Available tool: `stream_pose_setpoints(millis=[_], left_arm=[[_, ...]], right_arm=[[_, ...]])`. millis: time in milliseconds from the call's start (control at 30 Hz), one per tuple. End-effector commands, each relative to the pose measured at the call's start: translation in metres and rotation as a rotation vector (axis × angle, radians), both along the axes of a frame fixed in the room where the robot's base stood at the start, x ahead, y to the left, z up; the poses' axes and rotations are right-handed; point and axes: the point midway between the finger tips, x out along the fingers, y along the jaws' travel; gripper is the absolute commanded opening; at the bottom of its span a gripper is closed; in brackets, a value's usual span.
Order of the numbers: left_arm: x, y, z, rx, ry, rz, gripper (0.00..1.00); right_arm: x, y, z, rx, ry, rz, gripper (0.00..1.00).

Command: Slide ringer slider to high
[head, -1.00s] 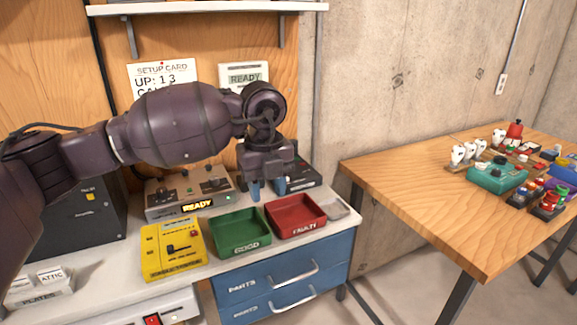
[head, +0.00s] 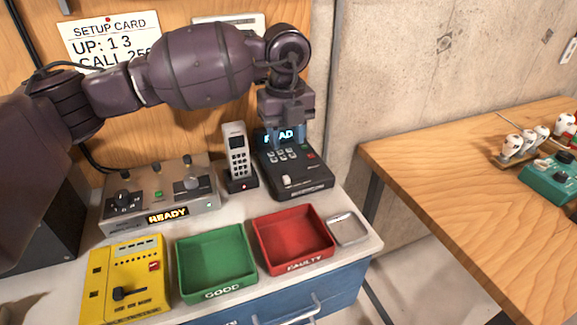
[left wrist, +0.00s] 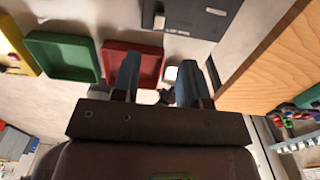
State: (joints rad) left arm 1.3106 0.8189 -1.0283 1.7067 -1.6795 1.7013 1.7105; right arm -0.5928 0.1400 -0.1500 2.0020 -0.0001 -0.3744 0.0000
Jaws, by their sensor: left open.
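A black desk phone base (head: 313,183) with a keypad and a lit blue display stands on the white counter. A small pale slider knob (head: 287,181) shows on its lower front; I cannot read its labels. The base also shows in the left wrist view (left wrist: 205,14), with a pale knob (left wrist: 158,22) near its edge. My left gripper (head: 284,140) is above the back of the base, hiding part of the display. Its two fingers are apart and empty in the left wrist view (left wrist: 158,70). My right gripper is not in view.
A cordless handset (head: 238,160) stands left of the base. In front are a green tray (head: 218,291), a red tray (head: 300,266) and a small metal dish (head: 347,229). A grey READY box (head: 135,222) and yellow tester (head: 100,290) are left. A wooden table (head: 440,180) stands right.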

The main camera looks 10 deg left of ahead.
Motion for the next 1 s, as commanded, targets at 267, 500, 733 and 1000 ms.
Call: stream_pose_setpoints(millis=[267, 500, 733, 1000], left_arm=[[-0.001, 0.0, -0.048, 0.001, 0.004, -0.001, 0.4], [0.0, 0.0, -0.083, 0.001, 0.003, -0.001, 0.4], [0.0, 0.0, -0.097, 0.0, 0.001, -0.001, 0.4], [0.0, 0.0, -0.098, 0.001, 0.001, -0.001, 0.4]], right_arm=[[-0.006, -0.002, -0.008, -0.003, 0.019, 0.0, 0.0], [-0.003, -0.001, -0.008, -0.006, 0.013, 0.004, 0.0], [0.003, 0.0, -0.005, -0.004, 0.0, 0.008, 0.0], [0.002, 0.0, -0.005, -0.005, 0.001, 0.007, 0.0]])
